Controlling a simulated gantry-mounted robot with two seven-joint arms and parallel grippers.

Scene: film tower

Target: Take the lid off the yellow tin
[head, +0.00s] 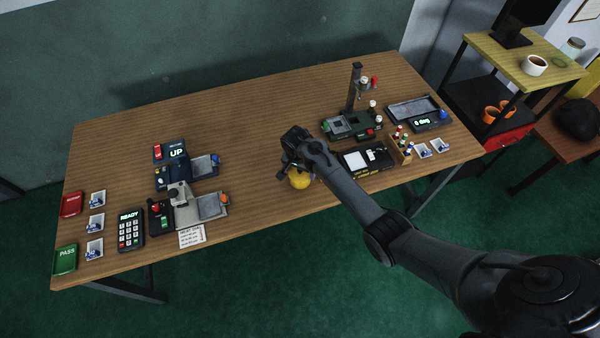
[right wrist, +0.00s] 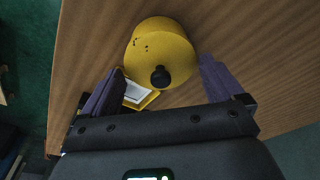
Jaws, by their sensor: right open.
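The yellow tin (head: 299,182) stands near the front edge of the table's middle, partly hidden under my right gripper (head: 292,168) in the head view. In the right wrist view the tin (right wrist: 160,48) is a round yellow body with a black knob (right wrist: 161,78) on the side facing the camera. The seam between lid and body cannot be made out. My right gripper (right wrist: 162,66) is open, with its two purple fingers apart on either side of the tin and knob. Whether either finger touches the tin cannot be told. My left gripper is not in view.
A black board with a white pad (head: 355,160) lies right of the tin, near my right arm. Behind it stands a device with a column (head: 355,88). A keypad (head: 131,229) and other devices occupy the left side. The wooden table (head: 250,120) is clear behind the tin.

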